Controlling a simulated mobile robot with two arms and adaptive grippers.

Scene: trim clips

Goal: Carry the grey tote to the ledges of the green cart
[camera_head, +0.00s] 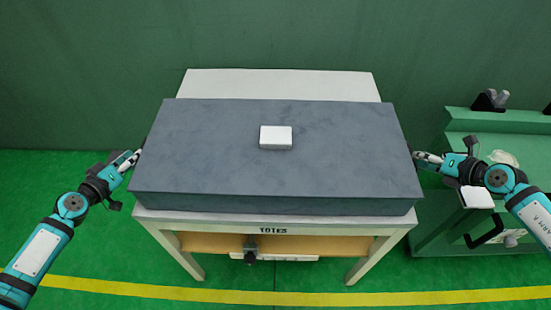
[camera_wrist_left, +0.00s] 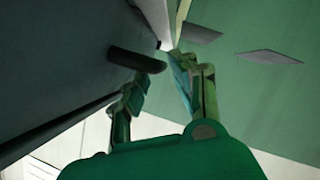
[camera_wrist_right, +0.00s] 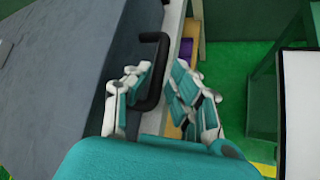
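The grey tote (camera_head: 230,165), a wide dark grey box, lies flat on a white table (camera_head: 200,219) marked TOTES. My left gripper (camera_head: 135,158) is at its left end. In the left wrist view my fingers (camera_wrist_left: 158,80) are apart, with a dark handle (camera_wrist_left: 137,61) close to the fingertips. My right gripper (camera_head: 425,160) is at its right end. In the right wrist view its fingers (camera_wrist_right: 160,82) are apart, with the black handle (camera_wrist_right: 163,60) between them. The green cart (camera_head: 450,235) stands right of the table, partly hidden by my right arm.
A small white block (camera_head: 276,137) sits on the tote's top. A dark clamp-like part (camera_head: 250,250) shows beneath the table's front. Green floor with a yellow line (camera_head: 300,298) is free in front. A green wall stands behind.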

